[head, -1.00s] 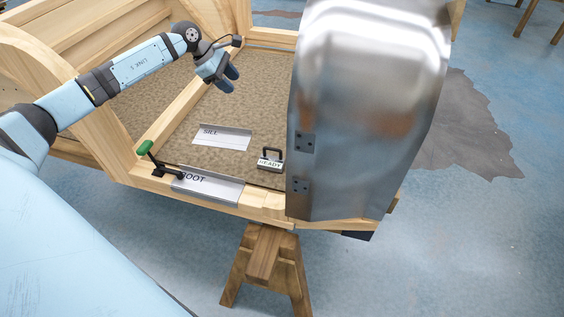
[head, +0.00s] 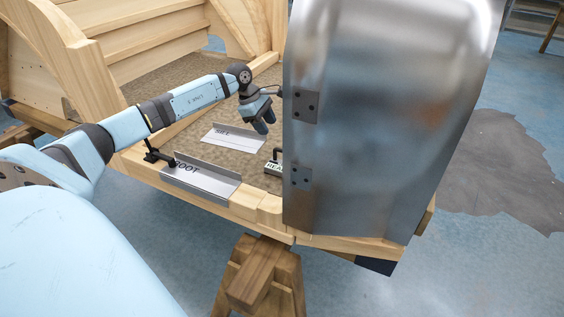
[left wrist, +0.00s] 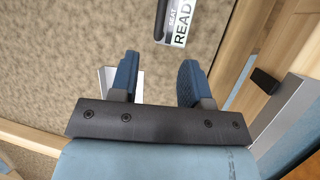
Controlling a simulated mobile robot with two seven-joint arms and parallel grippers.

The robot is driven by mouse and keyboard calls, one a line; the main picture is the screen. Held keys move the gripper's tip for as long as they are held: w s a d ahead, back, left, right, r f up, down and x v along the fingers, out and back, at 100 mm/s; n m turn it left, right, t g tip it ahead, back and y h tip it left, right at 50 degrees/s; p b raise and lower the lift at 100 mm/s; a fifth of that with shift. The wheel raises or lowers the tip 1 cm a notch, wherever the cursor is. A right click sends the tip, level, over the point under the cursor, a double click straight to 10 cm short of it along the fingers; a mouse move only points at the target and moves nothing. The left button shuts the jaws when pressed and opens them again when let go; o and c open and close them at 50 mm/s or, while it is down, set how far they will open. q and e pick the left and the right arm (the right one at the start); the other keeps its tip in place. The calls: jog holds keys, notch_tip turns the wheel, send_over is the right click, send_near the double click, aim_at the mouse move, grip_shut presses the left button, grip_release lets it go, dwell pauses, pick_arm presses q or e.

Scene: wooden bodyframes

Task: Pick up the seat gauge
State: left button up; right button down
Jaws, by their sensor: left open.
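The seat gauge (head: 273,166), a small piece with a black handle and a white label, lies on the brown floor panel beside the metal door, which partly hides it in the head view. In the left wrist view the gauge (left wrist: 178,24) shows at the top edge, cut off, its label reading "SEAT READY". My left gripper (head: 264,128) is above the floor panel, behind the gauge in the head view. Its blue fingers (left wrist: 159,72) are apart with nothing held between them, and the gauge lies beyond their tips. My right gripper is not in view.
The tall metal door (head: 385,110) stands close on the right. A metal angle marked SILL (head: 233,138) lies on the panel; another marked BOOT (head: 205,184) lies on the front rail. A black clamp (head: 154,155) sits left of it. A wooden trestle (head: 258,275) stands below.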

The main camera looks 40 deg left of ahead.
pick_arm(q)
jog(key=b, duration=0.1)
send_over(281, 163)
jog(key=a, duration=0.2)
jog(key=f, duration=0.7)
jog(key=shift+s+d, duration=0.25)
jog(key=b+x, duration=0.1)
jog(key=x, duration=0.3)
jog(key=c, duration=0.7)
grip_shut()
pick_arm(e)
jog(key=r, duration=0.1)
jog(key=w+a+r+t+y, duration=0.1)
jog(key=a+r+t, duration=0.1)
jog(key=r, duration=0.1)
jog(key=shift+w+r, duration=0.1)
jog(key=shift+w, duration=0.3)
